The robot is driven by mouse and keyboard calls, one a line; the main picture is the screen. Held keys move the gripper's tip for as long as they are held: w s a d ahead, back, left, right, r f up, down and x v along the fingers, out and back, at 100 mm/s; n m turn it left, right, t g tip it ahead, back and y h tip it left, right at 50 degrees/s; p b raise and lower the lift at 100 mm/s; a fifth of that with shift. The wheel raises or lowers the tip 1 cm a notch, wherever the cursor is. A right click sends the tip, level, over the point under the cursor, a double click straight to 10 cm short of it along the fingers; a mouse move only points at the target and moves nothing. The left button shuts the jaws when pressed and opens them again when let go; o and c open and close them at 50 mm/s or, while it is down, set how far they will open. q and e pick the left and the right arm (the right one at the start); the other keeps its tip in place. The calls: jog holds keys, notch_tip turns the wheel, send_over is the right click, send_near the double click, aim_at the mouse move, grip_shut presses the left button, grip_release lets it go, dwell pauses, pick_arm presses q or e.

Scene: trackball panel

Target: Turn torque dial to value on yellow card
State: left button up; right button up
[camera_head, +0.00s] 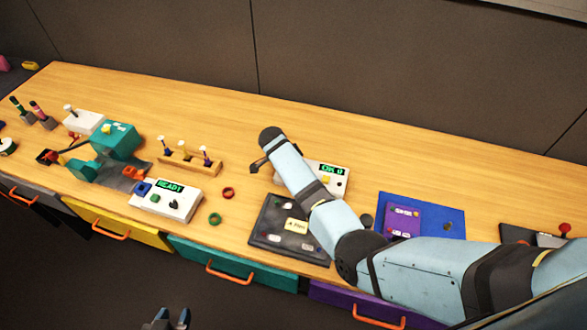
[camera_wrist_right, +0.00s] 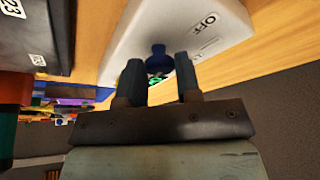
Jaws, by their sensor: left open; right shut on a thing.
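A white box (camera_head: 338,182) with a green display, seemingly reading OK 0, stands mid-table, partly hidden by my right arm. In the right wrist view, a white panel (camera_wrist_right: 215,22) marked OFF carries a dark blue knob (camera_wrist_right: 158,58). My right gripper (camera_wrist_right: 160,74) is shut on this knob, one finger on each side. Whether it is the torque dial, and its pointer, I cannot tell. A pale yellow card (camera_head: 297,225) lies on a dark panel (camera_head: 268,228) in front of the box; its writing is too small to read. My left gripper (camera_head: 171,318) is open and empty at the bottom edge, off the table.
A blue mat (camera_head: 450,221) with a purple panel (camera_head: 404,221) lies right. The table's back strip is clear.

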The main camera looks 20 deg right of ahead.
pick_arm(q)
jog(key=shift+w+d, duration=0.1)
pick_arm(e)
jog(key=shift+w+r, duration=0.1)
jog(key=shift+r, duration=0.05)
jog(key=o, duration=0.9)
pick_arm(q)
jog(key=shift+r, duration=0.15)
